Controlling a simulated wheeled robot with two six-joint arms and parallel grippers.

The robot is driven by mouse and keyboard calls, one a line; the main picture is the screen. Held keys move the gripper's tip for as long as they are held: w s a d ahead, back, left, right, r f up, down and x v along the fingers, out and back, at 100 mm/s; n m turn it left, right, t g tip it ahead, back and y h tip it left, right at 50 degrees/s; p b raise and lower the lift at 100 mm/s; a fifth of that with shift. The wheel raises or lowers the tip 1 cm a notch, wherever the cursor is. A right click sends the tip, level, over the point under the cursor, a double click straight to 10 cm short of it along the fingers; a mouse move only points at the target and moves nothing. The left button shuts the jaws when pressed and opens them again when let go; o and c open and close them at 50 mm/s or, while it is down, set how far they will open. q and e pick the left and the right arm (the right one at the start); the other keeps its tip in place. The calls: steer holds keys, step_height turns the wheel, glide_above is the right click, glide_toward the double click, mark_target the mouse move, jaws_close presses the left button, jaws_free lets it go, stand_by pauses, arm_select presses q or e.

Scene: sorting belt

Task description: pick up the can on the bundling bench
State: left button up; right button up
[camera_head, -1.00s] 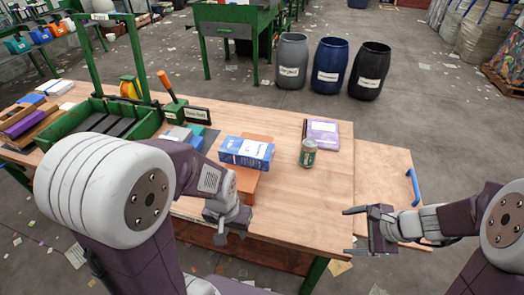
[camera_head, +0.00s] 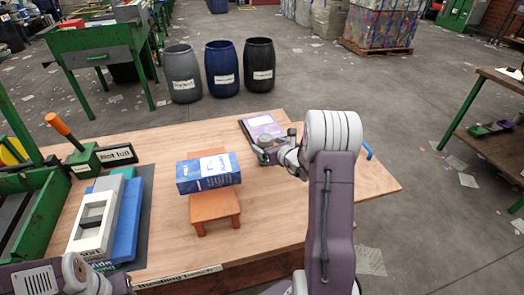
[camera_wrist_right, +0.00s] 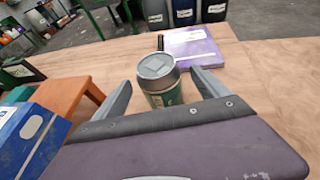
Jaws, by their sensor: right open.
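The can (camera_wrist_right: 161,82), green with a silver top, stands upright on the bundling bench (camera_head: 268,215). In the right wrist view it is between the two fingers of my right gripper (camera_wrist_right: 160,80), which is open. I cannot tell whether either finger touches it. In the head view my right gripper (camera_head: 268,152) is over the bench's far right part, and it and the wrist largely hide the can. Part of my left gripper (camera_head: 82,274) shows at the lower left, over the bench's front edge; its fingers are not clear.
A blue box (camera_head: 208,174) rests on a small orange stand (camera_head: 215,206) left of my right gripper. A purple book (camera_head: 262,127) lies just beyond the can. A green tray (camera_head: 45,215) and a white-and-blue stack (camera_head: 100,225) fill the bench's left. Bare wood lies at front right.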

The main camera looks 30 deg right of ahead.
mark_target(263, 134)
steer(key=x, duration=0.5)
steer(key=shift+w, duration=0.15)
steer(key=shift+c, duration=0.8)
steer(key=c, duration=1.2)
steer(key=shift+r+p, duration=0.4)
steer(key=shift+r, duration=1.65)
steer(key=shift+c, duration=0.2)
steer(key=s+d+r+p, duration=0.2)
steer(key=s+d+r, duration=0.4)
steer(key=d, duration=0.4)
steer(key=shift+r+p, duration=0.4)
